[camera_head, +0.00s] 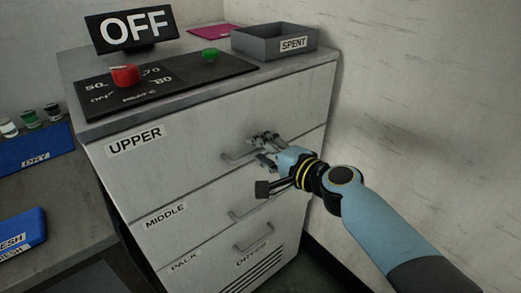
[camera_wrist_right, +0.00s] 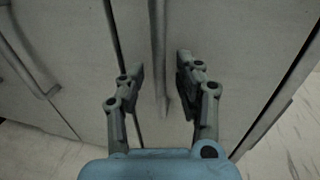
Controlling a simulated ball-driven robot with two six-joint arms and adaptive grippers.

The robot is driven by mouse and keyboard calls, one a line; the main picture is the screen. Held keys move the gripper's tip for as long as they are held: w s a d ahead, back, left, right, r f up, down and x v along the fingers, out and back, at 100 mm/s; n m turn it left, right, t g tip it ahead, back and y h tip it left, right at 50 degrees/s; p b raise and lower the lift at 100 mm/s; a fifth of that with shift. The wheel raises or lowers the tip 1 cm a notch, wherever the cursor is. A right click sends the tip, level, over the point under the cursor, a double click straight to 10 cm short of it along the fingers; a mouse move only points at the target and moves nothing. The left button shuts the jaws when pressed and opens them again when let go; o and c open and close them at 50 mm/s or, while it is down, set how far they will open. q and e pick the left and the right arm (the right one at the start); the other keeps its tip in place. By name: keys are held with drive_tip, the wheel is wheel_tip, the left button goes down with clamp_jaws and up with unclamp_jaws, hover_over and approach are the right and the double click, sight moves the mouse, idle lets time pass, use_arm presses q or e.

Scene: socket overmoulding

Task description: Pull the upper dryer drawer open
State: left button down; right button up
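The upper drawer (camera_head: 190,150), labelled UPPER, is the top drawer front of the grey dryer cabinet and looks closed. Its bar handle (camera_head: 236,158) shows at left of my right gripper (camera_head: 264,149), which hides the handle's right part. In the right wrist view, my right gripper (camera_wrist_right: 160,70) is open, with one finger on each side of the handle bar (camera_wrist_right: 158,45). Gaps show between the bar and both fingers. My left gripper is in neither view.
Below are the middle drawer (camera_head: 195,213) and a lower drawer (camera_head: 215,250), each with a bar handle. On top stand an OFF sign (camera_head: 132,30), a red knob (camera_head: 125,75), a green button (camera_head: 210,53) and a SPENT tray (camera_head: 262,47). A wall rises close at right.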

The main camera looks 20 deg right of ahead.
drive_tip(key=shift+w, duration=0.2)
clamp_jaws()
idle(0.5)
